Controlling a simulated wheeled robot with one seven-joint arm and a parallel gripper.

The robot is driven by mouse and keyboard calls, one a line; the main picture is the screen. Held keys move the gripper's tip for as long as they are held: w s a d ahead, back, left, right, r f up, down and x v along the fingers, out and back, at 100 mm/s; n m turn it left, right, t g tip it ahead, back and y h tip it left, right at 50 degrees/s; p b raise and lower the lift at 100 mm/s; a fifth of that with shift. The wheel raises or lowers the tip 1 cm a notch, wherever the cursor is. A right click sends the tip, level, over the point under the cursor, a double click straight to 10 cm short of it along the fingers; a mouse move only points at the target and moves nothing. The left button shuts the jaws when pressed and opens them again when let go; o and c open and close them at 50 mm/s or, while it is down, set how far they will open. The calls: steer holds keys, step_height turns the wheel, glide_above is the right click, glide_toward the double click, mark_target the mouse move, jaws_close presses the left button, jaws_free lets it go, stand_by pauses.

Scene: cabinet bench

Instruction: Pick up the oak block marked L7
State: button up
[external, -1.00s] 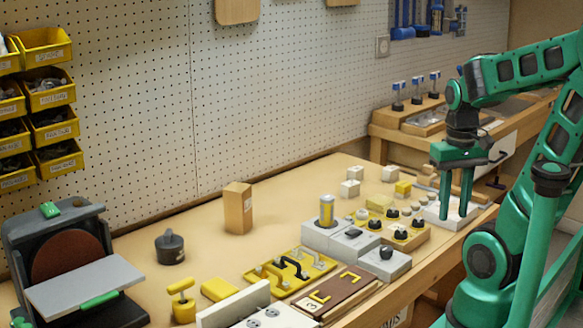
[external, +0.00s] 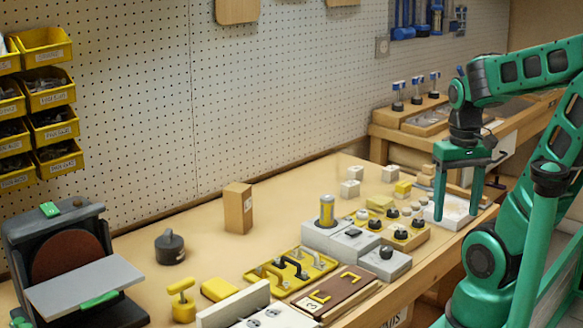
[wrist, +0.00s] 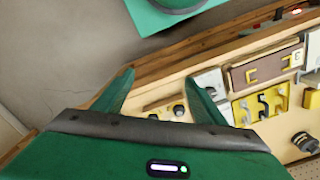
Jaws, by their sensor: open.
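A tall upright oak block (external: 237,208) stands alone on the bench near the pegboard, left of the middle in the external view. A small mark shows on its right face, too small to read. I do not make it out in the wrist view. My gripper (external: 456,211) is at the right end of the bench, pointing down over a white tray, far to the right of the block. Its two fingers are spread apart and nothing is between them. In the wrist view the open fingers (wrist: 160,78) frame the bench's front edge.
Between gripper and block stand grey and wooden fixtures with knobs (external: 350,240), a yellow cylinder (external: 327,211) and small pale blocks. A yellow tray with handles (external: 290,270) and a brown panel (external: 335,291) lie in front. A dark round weight (external: 170,247) stands left of the block.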

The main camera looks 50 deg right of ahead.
step_height(320, 180, up, 6)
steer(key=w+n+t+h, duration=0.1)
steer(key=w+n+t, duration=0.2)
steer(key=w, duration=0.9)
steer(key=n+t+y, duration=0.6)
steer(key=n+t, duration=0.2)
steer(key=t, duration=0.2)
glide_above(241, 188)
step_height(241, 188, down, 11)
steer(key=shift+w+d+f, duration=0.1)
steer(key=shift+w+f, duration=0.05)
steer(key=shift+f, duration=0.5)
steer(key=shift+w+f, duration=0.1)
steer(key=shift+w, duration=0.05)
steer(key=shift+x, duration=2.4)
steer(key=shift+c, duration=0.4)
steer(key=c, duration=1.2)
